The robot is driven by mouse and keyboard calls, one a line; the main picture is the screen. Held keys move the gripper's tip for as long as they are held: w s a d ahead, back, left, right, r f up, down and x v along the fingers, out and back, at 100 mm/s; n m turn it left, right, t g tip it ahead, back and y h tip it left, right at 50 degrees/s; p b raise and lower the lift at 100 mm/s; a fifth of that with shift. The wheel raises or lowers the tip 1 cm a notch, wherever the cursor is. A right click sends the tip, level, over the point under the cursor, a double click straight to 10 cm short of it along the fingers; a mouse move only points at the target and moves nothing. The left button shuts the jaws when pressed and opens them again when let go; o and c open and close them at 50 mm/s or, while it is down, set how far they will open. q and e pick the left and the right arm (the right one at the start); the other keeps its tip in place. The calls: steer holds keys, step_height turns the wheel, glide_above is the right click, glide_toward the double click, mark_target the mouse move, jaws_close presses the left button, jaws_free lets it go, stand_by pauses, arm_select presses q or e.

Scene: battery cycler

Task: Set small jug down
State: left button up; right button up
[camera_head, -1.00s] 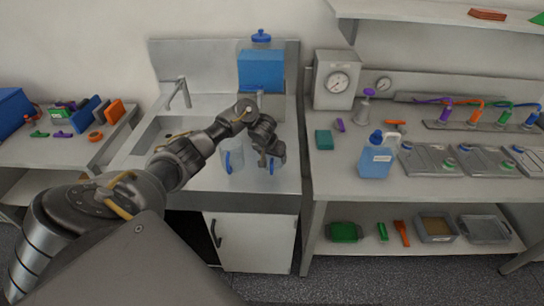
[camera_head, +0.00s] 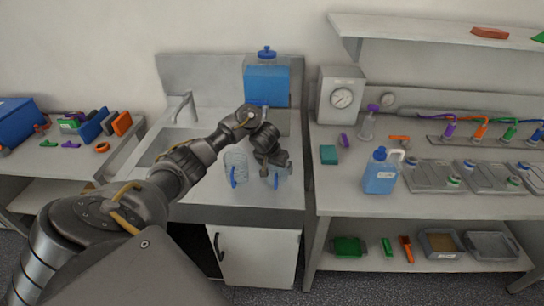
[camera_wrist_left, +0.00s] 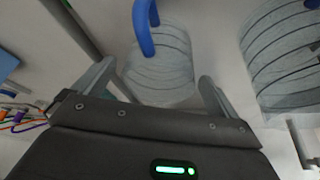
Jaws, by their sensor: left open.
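The small jug (camera_head: 284,173) is clear and ribbed with a blue handle, and appears to stand upright on the steel counter beside the sink. My left gripper (camera_head: 272,166) is over it and hides much of it in the head view. In the left wrist view the small jug (camera_wrist_left: 162,68) lies between the two spread fingers of the left gripper (camera_wrist_left: 156,74), its blue handle toward the top. The fingers look apart from its walls. A larger clear jug (camera_head: 236,164) with a blue handle stands just left of it. My right gripper is not in view.
The larger jug shows close by in the left wrist view (camera_wrist_left: 280,55). A blue-filled dispenser (camera_head: 267,85) stands behind the gripper. The sink basin (camera_head: 165,146) is to the left. A blue bottle (camera_head: 381,175) stands on the right bench. The counter front is clear.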

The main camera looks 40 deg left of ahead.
arm_select(q)
steer(key=p+v, duration=0.4)
steer(key=v, duration=0.3)
steer(key=shift+r+p, duration=0.3)
steer(key=shift+r, duration=0.1)
steer(key=shift+s+d, duration=0.1)
steer(key=shift+s, duration=0.05)
